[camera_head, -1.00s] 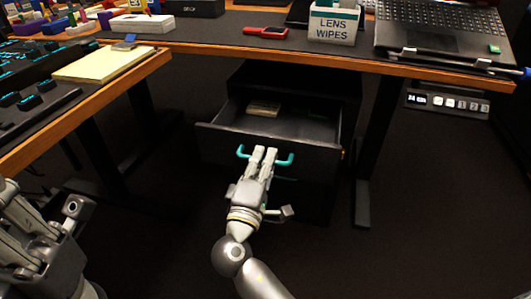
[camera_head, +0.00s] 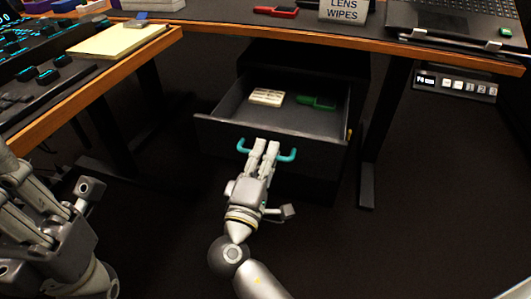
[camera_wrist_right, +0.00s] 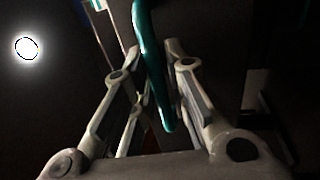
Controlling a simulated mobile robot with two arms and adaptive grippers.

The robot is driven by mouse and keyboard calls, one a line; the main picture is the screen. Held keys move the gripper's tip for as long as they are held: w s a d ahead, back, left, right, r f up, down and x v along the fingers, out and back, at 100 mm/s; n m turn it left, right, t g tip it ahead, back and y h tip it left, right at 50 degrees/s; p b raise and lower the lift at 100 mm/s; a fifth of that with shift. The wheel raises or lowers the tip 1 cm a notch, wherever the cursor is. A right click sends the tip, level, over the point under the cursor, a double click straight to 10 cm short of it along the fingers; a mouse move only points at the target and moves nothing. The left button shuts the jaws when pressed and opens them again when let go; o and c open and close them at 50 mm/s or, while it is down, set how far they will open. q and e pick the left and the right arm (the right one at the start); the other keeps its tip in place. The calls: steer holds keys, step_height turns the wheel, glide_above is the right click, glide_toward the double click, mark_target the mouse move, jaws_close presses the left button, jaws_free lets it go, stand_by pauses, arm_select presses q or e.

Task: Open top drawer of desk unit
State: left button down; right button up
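The desk unit (camera_head: 322,165) is a dark drawer cabinet under the desk. Its top drawer (camera_head: 245,133) is pulled well out, with its inside showing. My right gripper (camera_head: 267,147) is at the teal bar handle (camera_head: 290,155) on the drawer front. In the right wrist view the handle (camera_wrist_right: 150,50) passes between the two fingers, which seem closed on it. My left gripper (camera_head: 25,200) is at the lower left, away from the unit; its fingertips are partly cut off by the frame edge.
A pale block (camera_head: 267,97) and a green item (camera_head: 317,103) lie in the drawer. The wooden desk edge (camera_head: 300,38) runs above it. A desk leg (camera_head: 370,150) stands right of the unit. The floor in front is clear.

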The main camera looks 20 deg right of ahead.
steer(key=shift+o, duration=1)
steer(key=v, duration=1.2)
